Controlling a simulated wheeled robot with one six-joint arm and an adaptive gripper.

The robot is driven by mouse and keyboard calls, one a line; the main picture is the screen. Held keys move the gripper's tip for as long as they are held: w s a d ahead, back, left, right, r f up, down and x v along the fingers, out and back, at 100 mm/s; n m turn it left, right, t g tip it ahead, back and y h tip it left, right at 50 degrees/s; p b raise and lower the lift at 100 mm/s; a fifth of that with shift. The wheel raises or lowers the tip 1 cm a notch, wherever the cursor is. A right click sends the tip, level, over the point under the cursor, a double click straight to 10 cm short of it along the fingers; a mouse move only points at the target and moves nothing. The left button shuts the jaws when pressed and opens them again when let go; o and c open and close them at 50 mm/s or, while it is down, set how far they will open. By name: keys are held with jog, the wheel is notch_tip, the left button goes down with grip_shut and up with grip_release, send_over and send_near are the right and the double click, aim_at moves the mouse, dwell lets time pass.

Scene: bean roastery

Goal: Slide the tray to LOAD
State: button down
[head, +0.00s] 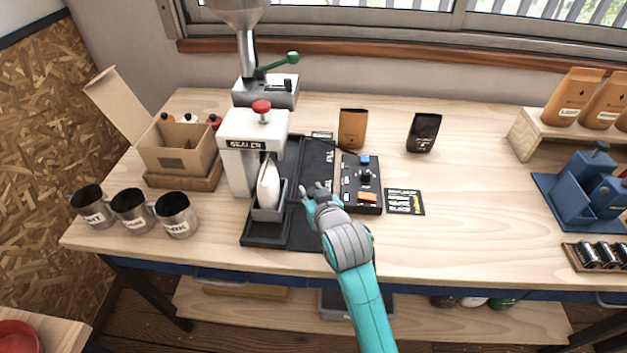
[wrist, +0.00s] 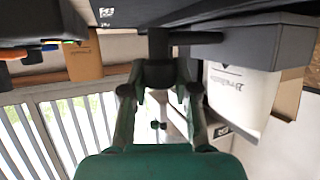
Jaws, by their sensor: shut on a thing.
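The tray (head: 269,212) is a small grey open box on a black base (head: 262,240), in front of the white sealer (head: 254,150). A white bag (head: 268,183) stands upright in it. My gripper (head: 314,190) is right of the tray, over the dark mat. In the wrist view my gripper (wrist: 160,88) is shut on a dark handle (wrist: 158,68), whose bar runs to the grey tray (wrist: 262,42) with the white bag (wrist: 240,95). White lettering on the mat (head: 318,160) is too small to read; I cannot make out the LOAD mark.
A control box (head: 361,184) with buttons stands close right of my gripper, with a dark card (head: 405,202) beside it. Metal cups (head: 132,210) and a cardboard box (head: 178,148) are at left. A brown bag (head: 352,128) and a black bag (head: 424,132) stand behind.

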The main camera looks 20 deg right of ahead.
jog(key=shift+s+a+f, duration=0.1)
jog(key=shift+s+a, duration=0.2)
jog(key=shift+s, duration=0.4)
jog(key=shift+s+a+r, duration=0.1)
jog(key=shift+s+a, duration=0.25)
jog(key=shift+s, duration=0.35)
jog(key=shift+s+a+f, duration=0.1)
jog(key=shift+s+a, duration=0.2)
jog(key=shift+s, duration=0.4)
jog(key=c, duration=0.9)
grip_release()
jog(key=shift+s, duration=0.1)
jog(key=shift+o, duration=0.2)
jog(key=v, duration=0.7)
jog(key=shift+s, duration=0.2)
